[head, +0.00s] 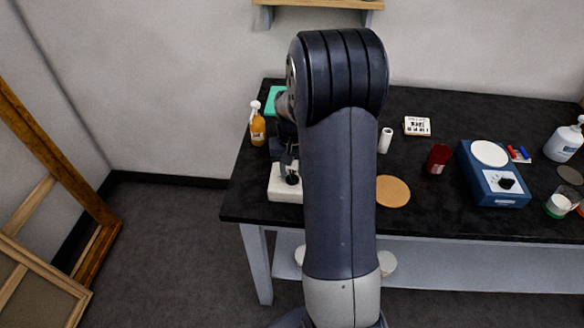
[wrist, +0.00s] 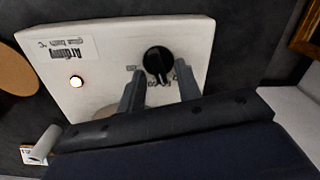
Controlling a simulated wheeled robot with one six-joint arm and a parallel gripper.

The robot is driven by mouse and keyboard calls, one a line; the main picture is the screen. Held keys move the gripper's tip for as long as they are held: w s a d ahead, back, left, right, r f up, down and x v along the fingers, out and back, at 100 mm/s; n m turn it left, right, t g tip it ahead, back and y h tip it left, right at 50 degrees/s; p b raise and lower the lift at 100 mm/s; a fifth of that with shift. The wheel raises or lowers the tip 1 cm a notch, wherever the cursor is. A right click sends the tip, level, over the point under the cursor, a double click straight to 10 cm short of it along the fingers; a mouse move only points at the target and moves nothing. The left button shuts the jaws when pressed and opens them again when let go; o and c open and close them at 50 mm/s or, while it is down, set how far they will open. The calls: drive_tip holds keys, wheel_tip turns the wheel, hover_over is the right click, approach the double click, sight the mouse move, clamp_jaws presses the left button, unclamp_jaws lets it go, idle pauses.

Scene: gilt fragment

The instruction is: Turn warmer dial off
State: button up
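The warmer is a white box (head: 283,190) near the left end of the black table, partly hidden by my arm. In the wrist view its white top (wrist: 105,50) fills the upper left, with a printed label and a small glowing indicator light (wrist: 76,81). Its round black dial (wrist: 156,60) has a ridge turned toward the lower edge of the picture, with small printed marks around it. My gripper (wrist: 159,70) is open, with its two grey fingers on either side of the dial. I cannot tell whether they touch it. The head view shows the gripper (head: 289,165) just above the warmer.
A blue stirrer (head: 492,180) with a white plate and its own dial stands to the right. A cork disc (head: 392,191), a dark red jar (head: 438,158) and a small white bottle (head: 385,140) are nearer. An orange spray bottle (head: 257,125) stands behind the warmer.

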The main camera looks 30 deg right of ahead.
drive_tip(key=shift+c, duration=0.4)
clamp_jaws()
drive_tip(key=shift+n, duration=0.3)
drive_tip(key=n+b, duration=0.1)
drive_tip(key=n, duration=0.4)
drive_tip(key=shift+a, duration=0.2)
drive_tip(key=n, duration=0.6)
drive_tip(key=shift+a, duration=0.15)
drive_tip(key=shift+n, duration=0.3)
drive_tip(key=shift+o, duration=0.4)
unclamp_jaws()
drive_tip(key=shift+r+b, duration=0.15)
drive_tip(key=shift+b, duration=0.15)
